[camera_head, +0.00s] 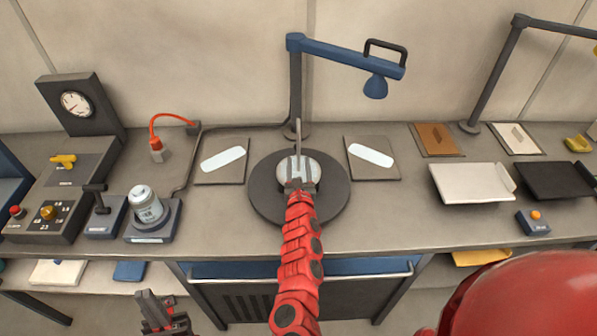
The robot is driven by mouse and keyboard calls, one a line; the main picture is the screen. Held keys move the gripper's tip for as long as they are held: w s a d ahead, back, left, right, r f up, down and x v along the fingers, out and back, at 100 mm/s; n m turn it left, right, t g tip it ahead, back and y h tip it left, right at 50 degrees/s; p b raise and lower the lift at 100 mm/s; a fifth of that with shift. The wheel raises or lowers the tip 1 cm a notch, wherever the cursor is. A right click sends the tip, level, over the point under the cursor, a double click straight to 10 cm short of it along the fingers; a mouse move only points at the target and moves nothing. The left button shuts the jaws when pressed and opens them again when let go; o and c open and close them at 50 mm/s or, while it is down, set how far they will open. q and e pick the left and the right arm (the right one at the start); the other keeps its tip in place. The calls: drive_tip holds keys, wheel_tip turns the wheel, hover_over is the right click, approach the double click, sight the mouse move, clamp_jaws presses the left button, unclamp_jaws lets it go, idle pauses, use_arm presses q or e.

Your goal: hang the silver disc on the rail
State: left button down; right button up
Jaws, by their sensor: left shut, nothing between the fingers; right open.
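The silver disc (314,172) lies in the middle of a dark round plate (265,197) on the counter. A thin pale upright piece (298,132) shows just behind it. My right gripper (298,168), on the red arm, is open over the disc and hides part of it. I cannot tell whether its fingers touch the disc. A pale rail (245,279) runs along the cabinet front below the counter edge, partly hidden by my red arm. My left gripper (150,300) is shut and empty, low in front of the counter at the left.
A blue lamp arm (345,54) on a post stands behind the plate. Flat pads (372,173) lie on either side. A silver canister (145,204) and control boxes stand left. A white tray (470,184) and a black tray (553,181) lie right.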

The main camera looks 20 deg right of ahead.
sight(299, 136)
clamp_jaws()
idle(0.3)
idle(1.1)
wheel_tip(299, 136, up, 12)
drive_tip(key=p, duration=1.1)
drive_tip(key=shift+r, duration=0.15)
drive_tip(key=shift+w, duration=0.1)
